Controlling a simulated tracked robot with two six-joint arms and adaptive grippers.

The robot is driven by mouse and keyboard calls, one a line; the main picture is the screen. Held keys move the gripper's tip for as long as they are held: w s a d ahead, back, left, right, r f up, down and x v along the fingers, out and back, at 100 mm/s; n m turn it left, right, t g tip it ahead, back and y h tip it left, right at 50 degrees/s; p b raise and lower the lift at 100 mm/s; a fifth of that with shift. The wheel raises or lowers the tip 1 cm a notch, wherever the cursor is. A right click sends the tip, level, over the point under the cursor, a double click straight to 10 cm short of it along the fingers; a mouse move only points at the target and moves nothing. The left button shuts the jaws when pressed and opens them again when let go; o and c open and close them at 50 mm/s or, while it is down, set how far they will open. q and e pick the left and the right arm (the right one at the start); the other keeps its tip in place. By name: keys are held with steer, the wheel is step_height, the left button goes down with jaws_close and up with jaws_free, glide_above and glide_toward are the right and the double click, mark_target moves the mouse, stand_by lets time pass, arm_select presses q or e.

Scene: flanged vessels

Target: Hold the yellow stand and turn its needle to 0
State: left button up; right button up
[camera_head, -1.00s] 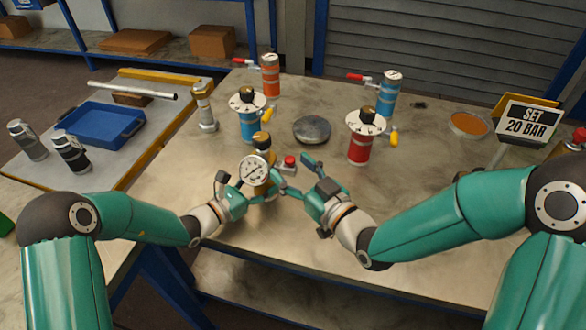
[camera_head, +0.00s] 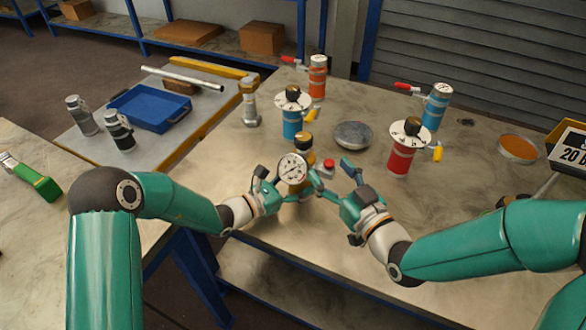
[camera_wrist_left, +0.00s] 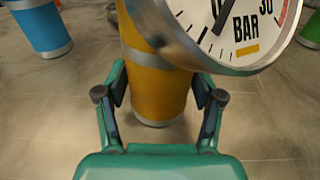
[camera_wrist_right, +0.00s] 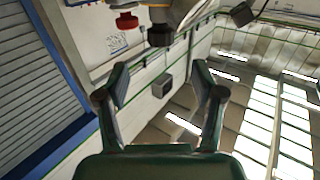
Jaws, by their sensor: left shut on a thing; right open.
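The yellow stand (camera_head: 298,188) is upright near the table's front edge, with a round white gauge (camera_head: 292,168) on its front and a dark-topped cap. A red knob (camera_head: 328,165) sits at its right side. In the left wrist view the yellow body (camera_wrist_left: 158,95) stands between my left fingers, and the dial (camera_wrist_left: 238,30) is cut off by the frame; its dark needle points down-left. My left gripper (camera_wrist_left: 160,82) is shut on the body.
Behind stand a blue vessel (camera_head: 291,122), a red vessel (camera_head: 400,158), an orange vessel (camera_head: 317,78) and another blue vessel (camera_head: 437,108). A grey disc (camera_head: 353,135) lies between them. A blue tray (camera_head: 150,108) lies left.

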mark_target(307, 144)
stand_by(0.3)
steer(key=x, duration=1.1)
steer(key=shift+w+a+r, duration=0.15)
steer(key=shift+w+r, duration=0.15)
steer(key=shift+c, duration=0.4)
steer(key=c, duration=1.1)
steer(key=shift+a+h, duration=0.1)
steer(key=shift+h, duration=0.2)
